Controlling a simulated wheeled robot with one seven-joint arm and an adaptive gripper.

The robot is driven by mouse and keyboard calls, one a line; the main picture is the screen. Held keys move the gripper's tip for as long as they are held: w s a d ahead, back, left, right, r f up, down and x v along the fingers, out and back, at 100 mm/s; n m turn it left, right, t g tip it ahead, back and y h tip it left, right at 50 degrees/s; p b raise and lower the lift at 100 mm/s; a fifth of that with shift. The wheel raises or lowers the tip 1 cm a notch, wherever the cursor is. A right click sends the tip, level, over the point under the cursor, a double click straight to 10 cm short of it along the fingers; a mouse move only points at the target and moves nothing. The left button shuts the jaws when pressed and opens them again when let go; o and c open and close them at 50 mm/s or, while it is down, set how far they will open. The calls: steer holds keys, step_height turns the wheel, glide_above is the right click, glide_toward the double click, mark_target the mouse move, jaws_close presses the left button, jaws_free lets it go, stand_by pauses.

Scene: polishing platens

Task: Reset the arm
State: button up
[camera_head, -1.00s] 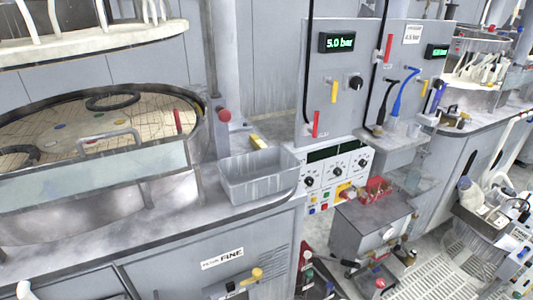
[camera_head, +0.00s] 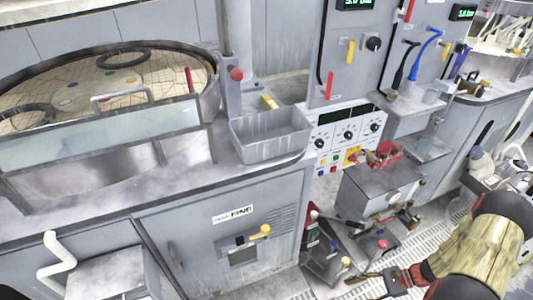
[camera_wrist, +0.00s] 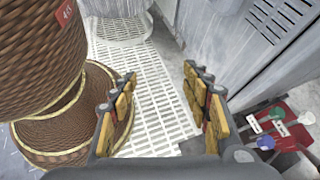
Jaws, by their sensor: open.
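My gripper (camera_wrist: 158,88) is open in the wrist view. Its two dark fingers have worn yellow pads, with nothing between them. Beyond the fingertips lies a pale slotted floor grate (camera_wrist: 145,70). In the head view my arm enters at the lower right and my gripper (camera_head: 378,281) is low near the floor, small and partly cut off by the lower edge.
In the wrist view, woven brown round containers (camera_wrist: 40,50) stand close on the left, a grey cabinet (camera_wrist: 265,35) on the right, and a red rack (camera_wrist: 290,125) at lower right.

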steer(key=s+a+r+n+g+h+p, duration=0.15)
steer(key=r+n+h, duration=0.35)
steer(key=r, duration=0.9)
steer(key=s+a+r+n+g+h+p, duration=0.15)
steer(key=r+n+h, duration=0.3)
steer(key=r, duration=1.05)
steer(key=s+a+r+n+t+h+p, duration=0.1)
steer(key=a+r+n+t, duration=0.3)
steer(key=r, duration=0.7)
steer(key=s+a+r+n+t+h+p, duration=0.1)
steer(key=s+a+r+n+t, duration=0.2)
steer(key=a+r, duration=0.5)
step_height(320, 180, up, 4)
steer(key=shift+f+n+t, duration=0.1)
steer(key=shift+n+t, duration=0.25)
steer(key=shift+t, duration=0.25)
